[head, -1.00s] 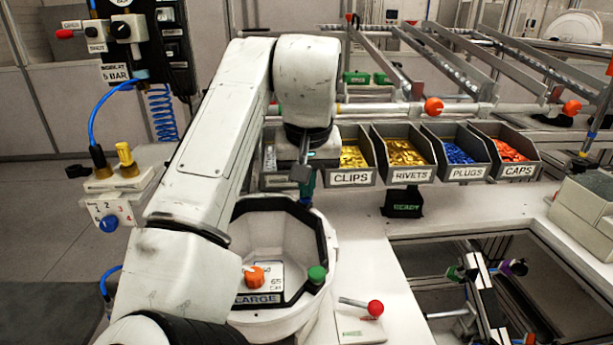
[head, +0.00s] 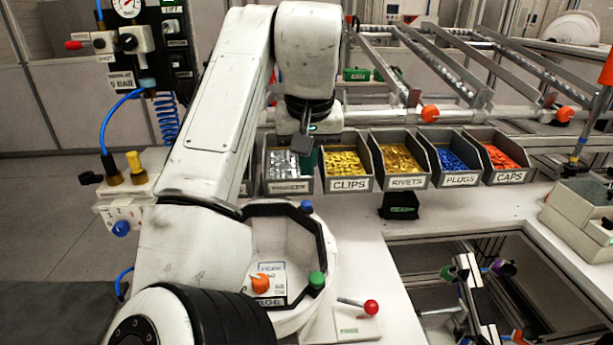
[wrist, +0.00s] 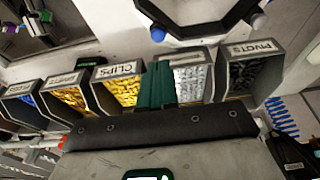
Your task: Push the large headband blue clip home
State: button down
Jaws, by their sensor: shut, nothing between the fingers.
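The large helmet shell (head: 295,318) is a white bowl marked LARGE, partly hidden by my arm. A dark angular headband (head: 326,245) lines its rim. The blue clip (head: 306,206) sits at the headband's far corner; I cannot tell how deeply it is seated. A green clip (head: 317,280) and an orange clip (head: 259,282) are on the near side. My gripper (head: 306,162) is shut and empty, above and apart from the blue clip. In the wrist view, the green fingers (wrist: 157,88) are together, and a blue clip (wrist: 158,34) shows beyond their tips at the headband's edge.
Bins of clips (head: 349,185), rivets (head: 407,182), plugs (head: 460,180) and caps (head: 510,176) stand behind the shell. A red-knobbed lever (head: 371,307) is at its right. A sunken opening with a fixture (head: 470,290) lies further right. The white bench between is mostly clear.

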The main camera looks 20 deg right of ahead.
jog(key=v, duration=0.7)
dwell(0.4)
